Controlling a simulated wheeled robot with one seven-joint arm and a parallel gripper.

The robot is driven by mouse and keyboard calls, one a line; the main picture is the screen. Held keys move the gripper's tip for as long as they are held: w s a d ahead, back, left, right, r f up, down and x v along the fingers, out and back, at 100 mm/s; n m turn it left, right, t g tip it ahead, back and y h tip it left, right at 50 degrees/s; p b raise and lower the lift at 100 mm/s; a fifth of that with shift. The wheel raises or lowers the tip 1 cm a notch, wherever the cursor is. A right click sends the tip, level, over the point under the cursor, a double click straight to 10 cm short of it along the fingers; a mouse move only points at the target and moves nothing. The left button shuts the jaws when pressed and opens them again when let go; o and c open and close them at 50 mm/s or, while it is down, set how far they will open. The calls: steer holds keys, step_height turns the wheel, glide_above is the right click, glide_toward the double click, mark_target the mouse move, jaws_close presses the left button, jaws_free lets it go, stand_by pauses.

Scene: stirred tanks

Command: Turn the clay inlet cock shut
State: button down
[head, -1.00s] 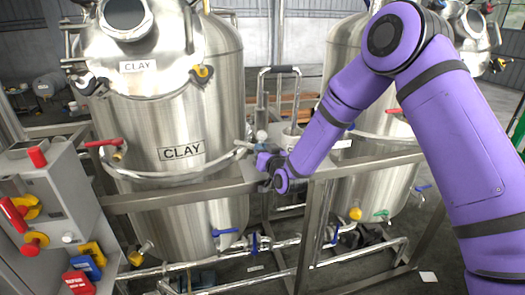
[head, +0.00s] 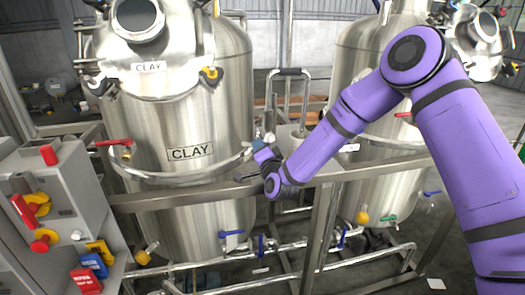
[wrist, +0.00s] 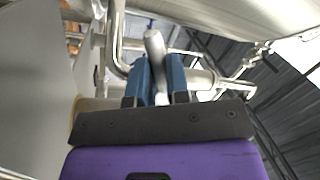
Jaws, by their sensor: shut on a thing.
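The tank labelled CLAY (head: 190,152) stands at the left of the head view, with a curved pipe around its front. My gripper (head: 258,146) is at the tank's right side, by the end of that pipe. In the wrist view its two blue fingers (wrist: 162,80) are shut on a pale grey lever (wrist: 154,50), which sticks up between them. I take this lever for the handle of the clay inlet cock. In the head view my gripper largely hides the cock, and its exact angle cannot be told.
A steel frame rail (head: 180,197) crosses in front of the tank, below my gripper. A red-handled cock (head: 114,142) is at the tank's left. A blue-handled valve (head: 231,233) sits low on it. A control box (head: 50,200) stands at far left, a second tank (head: 355,70) at right.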

steer(key=m, duration=0.2)
steer(key=r+m+h, duration=0.1)
steer(key=m, duration=0.1)
steer(key=m+t, duration=0.1)
steer(key=m, duration=0.1)
steer(key=shift+s+a+r+m+h, duration=0.1)
steer(key=shift+a+r+m+h, duration=0.2)
steer(key=shift+r+h, duration=0.1)
steer(key=c, duration=1.1)
jaws_free()
steer(key=shift+r, duration=0.1)
steer(key=shift+s, duration=0.1)
steer(key=v, duration=1)
steer(key=shift+s, duration=0.25)
steer(key=shift+d, duration=0.15)
